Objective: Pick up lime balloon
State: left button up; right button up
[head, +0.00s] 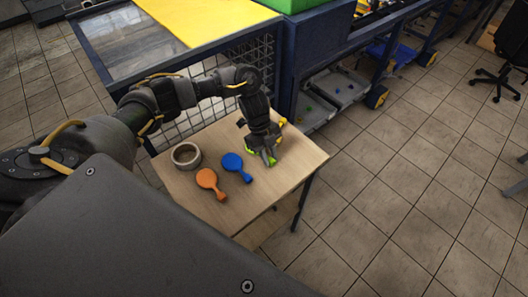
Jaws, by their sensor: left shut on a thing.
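My left gripper (268,156) points down at the right part of a small wooden table. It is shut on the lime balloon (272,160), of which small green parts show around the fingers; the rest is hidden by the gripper. I cannot tell whether the lime balloon still touches the table top. A blue balloon (233,164) lies flat just left of the gripper. An orange balloon (207,179) lies further left and nearer. My right gripper is not in view.
A grey-beige round bowl (186,155) stands at the table's left side. The wooden table (240,205) is bare along its near edge. A wire-mesh frame and a dark blue workbench (312,45) stand behind it. Open tiled floor lies to the right.

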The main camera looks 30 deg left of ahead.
pick_arm(q)
jog(key=shift+r, duration=0.15)
jog(key=shift+r, duration=0.25)
notch_tip(320, 180, up, 3)
jog(key=shift+w+f+b, duration=0.1)
jog(key=shift+f+b, duration=0.1)
jog(key=shift+b, duration=0.4)
jog(key=d+r+b, duration=0.3)
jog(key=d+r, duration=0.6)
jog(key=d, duration=0.5)
jog(key=shift+s+r, duration=0.35)
jog(key=shift+s, duration=0.05)
